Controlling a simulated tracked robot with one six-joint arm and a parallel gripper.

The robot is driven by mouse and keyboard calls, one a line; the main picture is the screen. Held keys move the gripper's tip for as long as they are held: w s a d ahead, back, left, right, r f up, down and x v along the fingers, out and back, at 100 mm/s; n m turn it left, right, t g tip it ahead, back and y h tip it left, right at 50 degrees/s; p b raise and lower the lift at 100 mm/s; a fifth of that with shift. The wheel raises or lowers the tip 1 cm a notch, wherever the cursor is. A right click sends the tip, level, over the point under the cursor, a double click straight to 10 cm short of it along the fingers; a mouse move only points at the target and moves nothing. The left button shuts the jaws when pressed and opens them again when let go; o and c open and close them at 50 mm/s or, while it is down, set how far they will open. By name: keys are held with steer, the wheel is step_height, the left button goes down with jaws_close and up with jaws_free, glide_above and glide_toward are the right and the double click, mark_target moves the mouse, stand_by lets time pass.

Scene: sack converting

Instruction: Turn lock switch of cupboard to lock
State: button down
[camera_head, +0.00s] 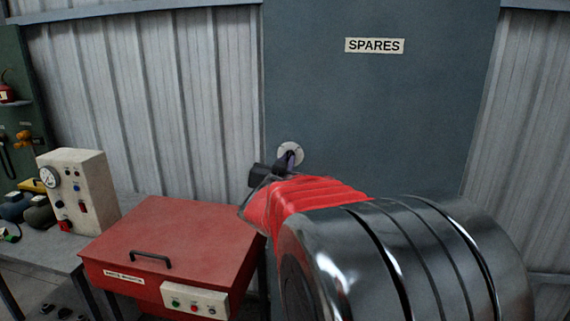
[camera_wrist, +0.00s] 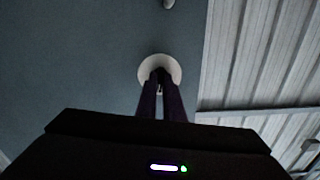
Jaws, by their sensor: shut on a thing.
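The cupboard (camera_head: 400,110) is a tall blue-grey panel marked SPARES, and it fills much of the wrist view (camera_wrist: 90,60). Its lock switch sits on a round pale plate (camera_head: 290,149) near the cupboard's left edge. In the wrist view the plate (camera_wrist: 147,66) is at the upper middle. My gripper (camera_head: 290,158) reaches the switch from the front. In the wrist view its two dark fingers (camera_wrist: 160,82) are close together at the plate, shut on the switch. The fingers hide most of the switch, so its angle is hard to tell.
A red box (camera_head: 180,240) with a black handle and a button panel stands at the lower left, close to my arm. A bench with a cream gauge box (camera_head: 82,192) is farther left. Corrugated wall (camera_head: 150,90) flanks the cupboard.

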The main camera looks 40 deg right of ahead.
steer(key=n, duration=1.1)
steer(key=shift+s+d, duration=0.1)
steer(key=shift+d, duration=0.05)
stand_by(0.4)
steer(key=c, duration=1.9)
jaws_free()
steer(key=shift+o, duration=0.2)
